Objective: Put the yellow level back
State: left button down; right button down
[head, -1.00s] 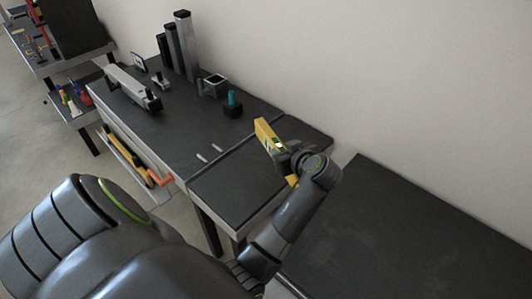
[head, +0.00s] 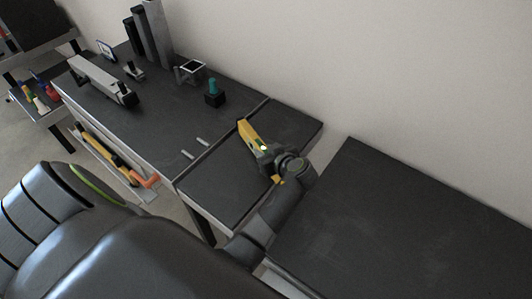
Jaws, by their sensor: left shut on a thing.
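The yellow level (head: 249,133) is in my left gripper (head: 267,160), which is shut around its middle. The level slants, with its longer visible part toward the upper left and a small yellow end showing below the gripper. It appears over the small dark side table (head: 215,192); I cannot tell how far above the surface it is. My right gripper is not in view.
The dark workbench (head: 165,120) carries a long grey tool (head: 102,80), tall dark posts (head: 157,35), a metal square holder (head: 190,70) and a black block with a teal piece (head: 214,92). A lower shelf (head: 142,190) holds yellow and orange tools. A bare dark table (head: 400,225) stands at right.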

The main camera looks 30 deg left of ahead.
pick_arm(q)
jog(key=shift+f, duration=0.45)
jog(key=c, duration=1.1)
grip_release()
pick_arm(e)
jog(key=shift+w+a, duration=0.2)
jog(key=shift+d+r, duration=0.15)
